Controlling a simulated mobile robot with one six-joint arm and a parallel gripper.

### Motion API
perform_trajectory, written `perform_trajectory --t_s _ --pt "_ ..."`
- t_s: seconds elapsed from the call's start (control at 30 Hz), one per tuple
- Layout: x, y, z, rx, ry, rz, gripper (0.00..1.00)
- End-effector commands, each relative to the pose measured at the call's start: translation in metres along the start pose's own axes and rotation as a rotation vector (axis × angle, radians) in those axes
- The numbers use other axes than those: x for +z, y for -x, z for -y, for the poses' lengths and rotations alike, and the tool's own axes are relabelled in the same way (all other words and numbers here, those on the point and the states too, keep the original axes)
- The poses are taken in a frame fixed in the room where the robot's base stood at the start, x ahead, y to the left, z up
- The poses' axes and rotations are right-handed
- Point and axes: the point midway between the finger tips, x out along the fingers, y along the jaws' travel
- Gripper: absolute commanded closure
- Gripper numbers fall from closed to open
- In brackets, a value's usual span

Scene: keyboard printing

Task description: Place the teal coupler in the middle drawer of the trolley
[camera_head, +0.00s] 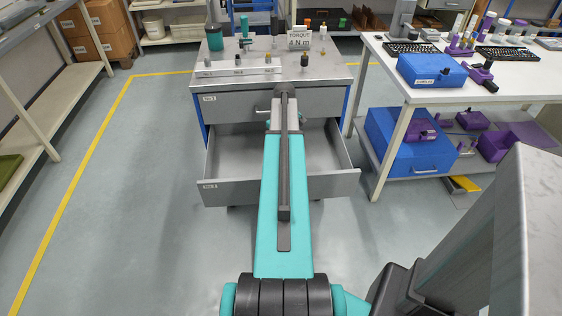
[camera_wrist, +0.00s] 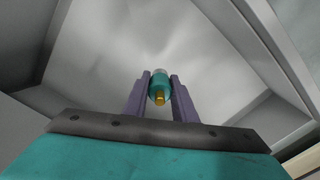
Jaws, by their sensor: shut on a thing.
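My gripper (camera_wrist: 160,80) shows in the wrist view with its two purple-grey fingers shut on the teal coupler (camera_wrist: 159,88). The coupler has a brass-coloured end and a pale far end. Grey metal walls and a pale floor, seemingly the open drawer's inside, lie beyond it; I cannot tell the exact height or any contact. In the head view the trolley (camera_head: 225,80) has a shut upper drawer (camera_head: 228,106) and an open, empty-looking drawer (camera_head: 230,190) below. My arm runs over the middle of the trolley and hides the gripper and coupler there.
On the trolley top stand a pale holder rail (camera_head: 222,71), a sign (camera_head: 299,40) and small fittings. A white table (camera_head: 515,88) with a blue box (camera_head: 432,70) and keyboards is at the right. Shelves (camera_head: 65,95) stand left. The grey floor (camera_head: 120,200) is clear at left.

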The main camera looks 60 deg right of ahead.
Motion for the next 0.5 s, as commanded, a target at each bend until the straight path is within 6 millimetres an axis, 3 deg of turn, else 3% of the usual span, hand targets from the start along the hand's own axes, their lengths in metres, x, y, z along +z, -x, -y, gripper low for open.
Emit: perform_trajectory --t_s 0.3,0.5 --pt "0.000 -0.041 0.000 -0.001 0.000 0.001 1.00" --pt "0.000 -0.050 0.000 0.000 0.000 0.000 1.00"
